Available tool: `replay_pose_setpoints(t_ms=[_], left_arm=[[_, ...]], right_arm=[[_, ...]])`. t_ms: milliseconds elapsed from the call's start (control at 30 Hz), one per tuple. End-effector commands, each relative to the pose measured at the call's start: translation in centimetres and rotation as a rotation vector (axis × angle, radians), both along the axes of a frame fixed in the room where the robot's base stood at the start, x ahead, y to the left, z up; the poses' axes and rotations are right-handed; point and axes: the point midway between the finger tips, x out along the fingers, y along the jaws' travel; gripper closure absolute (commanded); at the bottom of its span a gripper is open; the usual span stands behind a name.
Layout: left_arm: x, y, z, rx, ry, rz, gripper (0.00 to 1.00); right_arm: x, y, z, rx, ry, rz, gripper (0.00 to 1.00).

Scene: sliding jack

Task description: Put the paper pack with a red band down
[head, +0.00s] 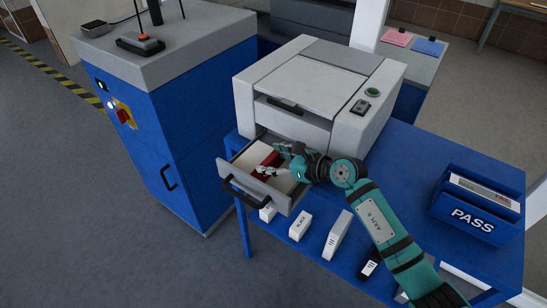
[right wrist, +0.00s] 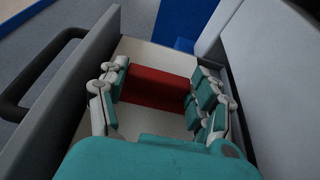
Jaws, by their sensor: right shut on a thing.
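The paper pack with a red band (head: 265,158) lies inside the pulled-out drawer (head: 232,183) of the grey printer-like machine. In the right wrist view the white pack (right wrist: 150,58) with its red band (right wrist: 157,87) fills the space between my fingers. My right gripper (head: 280,165) reaches into the drawer from the right. Its fingers (right wrist: 157,90) are shut on the pack, one on each side of the band. Whether the pack rests on the drawer floor cannot be told. My left gripper is not in view.
The machine (head: 318,80) stands on a blue table (head: 415,155). A blue PASS bin (head: 473,220) is at the right. Small white boxes (head: 300,225) stand below the drawer. A blue cabinet (head: 185,130) is at the left. The drawer's black handle (head: 240,195) sticks out in front.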

Motion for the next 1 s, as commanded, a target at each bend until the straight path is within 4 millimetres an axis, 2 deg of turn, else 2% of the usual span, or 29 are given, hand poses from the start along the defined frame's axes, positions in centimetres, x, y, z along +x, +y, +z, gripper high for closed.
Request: replay_pose_setpoints(t_ms=[167,200,367,667,867,1000], left_arm=[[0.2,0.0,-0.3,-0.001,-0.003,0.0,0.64],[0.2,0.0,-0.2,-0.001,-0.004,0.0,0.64],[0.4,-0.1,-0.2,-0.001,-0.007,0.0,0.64],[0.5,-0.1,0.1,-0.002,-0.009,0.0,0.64],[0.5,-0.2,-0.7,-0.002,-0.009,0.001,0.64],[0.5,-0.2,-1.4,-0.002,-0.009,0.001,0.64]], right_arm=[[0.0,0.0,-0.2,0.0,-0.003,0.0,0.82],[0.0,0.0,-0.2,-0.001,0.0,0.0,0.31],[0.0,0.0,-0.2,-0.001,0.0,0.0,0.11],[0.0,0.0,0.1,-0.001,-0.001,0.0,0.11],[-1.3,-2.0,0.8,-0.004,-0.004,-0.001,0.11],[-3.0,-4.4,1.8,-0.006,-0.004,0.0,0.11]])
